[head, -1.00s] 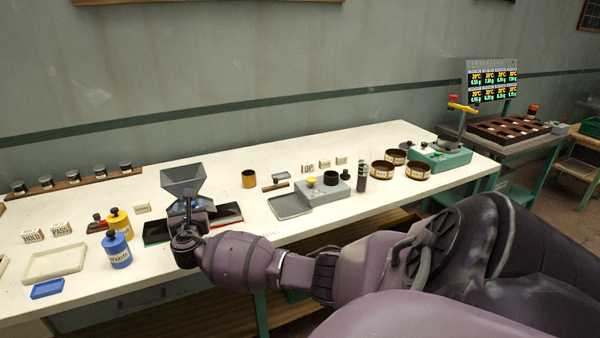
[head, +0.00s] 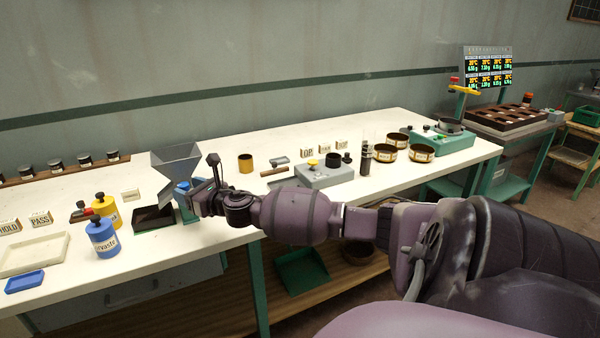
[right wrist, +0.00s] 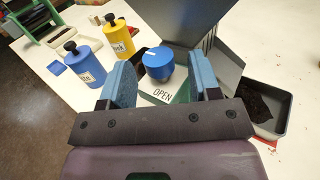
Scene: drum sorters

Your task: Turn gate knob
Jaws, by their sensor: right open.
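The grey hopper (head: 176,160) stands near the front edge of the white table. Its blue gate knob (head: 183,186) is on the side facing my right gripper (head: 197,192). In the right wrist view the round blue knob (right wrist: 158,62) lies between the two blue-padded fingertips of my open right gripper (right wrist: 163,78), seemingly just ahead of them. I cannot tell any contact. An OPEN label (right wrist: 162,95) shows just below the knob. My left gripper is not in view.
A dark tray (head: 153,218) sits by the hopper's base. Blue (head: 103,238) and yellow (head: 107,211) bottles stand left of it. A grey device (head: 325,174) and several round sieves stand to the right, behind my right arm.

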